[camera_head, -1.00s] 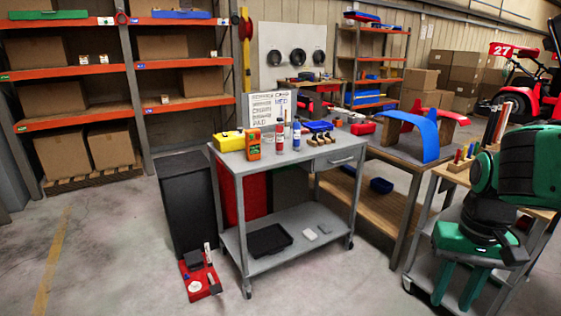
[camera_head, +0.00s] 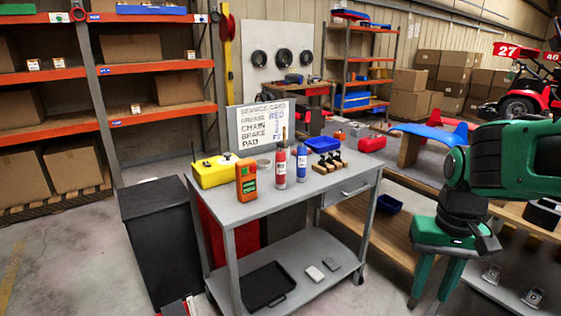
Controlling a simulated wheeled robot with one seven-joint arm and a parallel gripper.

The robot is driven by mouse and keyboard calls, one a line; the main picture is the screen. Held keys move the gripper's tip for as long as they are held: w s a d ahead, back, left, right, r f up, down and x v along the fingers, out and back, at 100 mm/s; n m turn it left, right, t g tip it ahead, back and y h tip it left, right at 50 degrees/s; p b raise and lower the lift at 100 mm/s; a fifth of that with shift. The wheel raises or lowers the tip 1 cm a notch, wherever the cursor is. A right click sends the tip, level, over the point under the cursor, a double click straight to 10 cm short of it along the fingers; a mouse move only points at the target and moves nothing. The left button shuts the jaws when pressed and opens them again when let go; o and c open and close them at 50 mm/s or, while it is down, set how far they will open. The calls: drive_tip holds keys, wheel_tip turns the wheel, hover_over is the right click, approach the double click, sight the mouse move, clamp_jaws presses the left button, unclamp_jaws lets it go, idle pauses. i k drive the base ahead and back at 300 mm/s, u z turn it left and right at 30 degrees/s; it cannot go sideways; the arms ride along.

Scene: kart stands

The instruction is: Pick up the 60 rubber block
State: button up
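Two small flat blocks lie on the lower shelf of the grey cart (camera_head: 234,299): a pale one (camera_head: 315,273) and a darker grey one (camera_head: 331,264) just right of it. Any number on them is too small to read, so I cannot tell which is the 60 rubber block. My green gripper (camera_head: 432,290) points down at the right, beside the cart and apart from both blocks. Its two fingers are apart with nothing visible between them.
A black tray (camera_head: 266,286) lies left of the blocks. The cart's top (camera_head: 262,205) carries a yellow case (camera_head: 222,172), an orange meter (camera_head: 246,181), bottles and a blue bin. A black cabinet (camera_head: 158,235) stands left. A workbench (camera_head: 350,225) stands behind right.

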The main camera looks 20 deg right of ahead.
sight(545, 213)
drive_tip(key=i, duration=0.8)
drive_tip(key=z, duration=2.1)
drive_tip(key=i, duration=0.95)
drive_tip(key=z, duration=0.3)
